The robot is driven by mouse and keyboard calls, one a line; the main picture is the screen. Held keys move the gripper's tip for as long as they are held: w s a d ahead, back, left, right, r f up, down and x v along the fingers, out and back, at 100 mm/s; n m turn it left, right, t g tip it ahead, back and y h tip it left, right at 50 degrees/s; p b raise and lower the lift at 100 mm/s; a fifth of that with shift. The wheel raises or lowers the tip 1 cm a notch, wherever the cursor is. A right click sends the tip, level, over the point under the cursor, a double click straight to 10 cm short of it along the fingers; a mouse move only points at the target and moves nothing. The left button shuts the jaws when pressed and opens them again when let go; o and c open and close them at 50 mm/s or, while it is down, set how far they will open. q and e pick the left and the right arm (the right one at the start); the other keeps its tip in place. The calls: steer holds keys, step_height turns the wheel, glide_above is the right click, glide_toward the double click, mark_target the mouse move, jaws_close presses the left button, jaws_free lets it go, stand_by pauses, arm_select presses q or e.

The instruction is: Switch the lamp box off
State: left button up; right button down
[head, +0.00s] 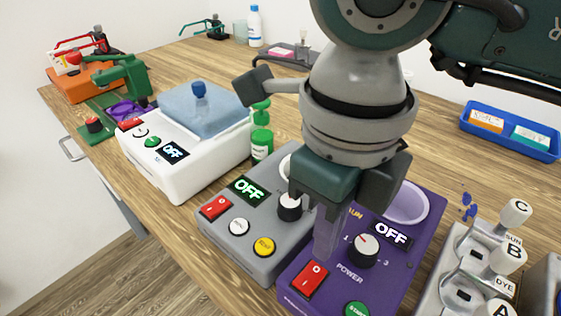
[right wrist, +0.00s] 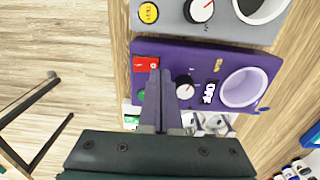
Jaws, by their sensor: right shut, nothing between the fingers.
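No box in view has a readable lamp label, so I cannot tell which one is the lamp box. A purple box (head: 408,272) marked POWER stands at the front, with a red rocker switch (head: 310,280), a black dial (head: 364,250) and a display (head: 391,235) reading OFF. My right gripper (head: 325,258) is shut and empty, pointing down over the purple box beside the red switch. In the right wrist view the fingertips (right wrist: 160,68) overlap the switch's right side (right wrist: 146,64); I cannot tell whether they touch. My left gripper is not in view.
A grey box (head: 265,218) stands close left of the purple one, its green display reading OFF. A white box (head: 180,185), also reading OFF, is farther back left. Levers A, B, C (head: 505,255) stand close right. A blue tray (head: 510,140) lies at the back right.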

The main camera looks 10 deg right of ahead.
step_height(320, 180, up, 5)
steer(key=p, duration=0.3)
steer(key=shift+f, duration=0.15)
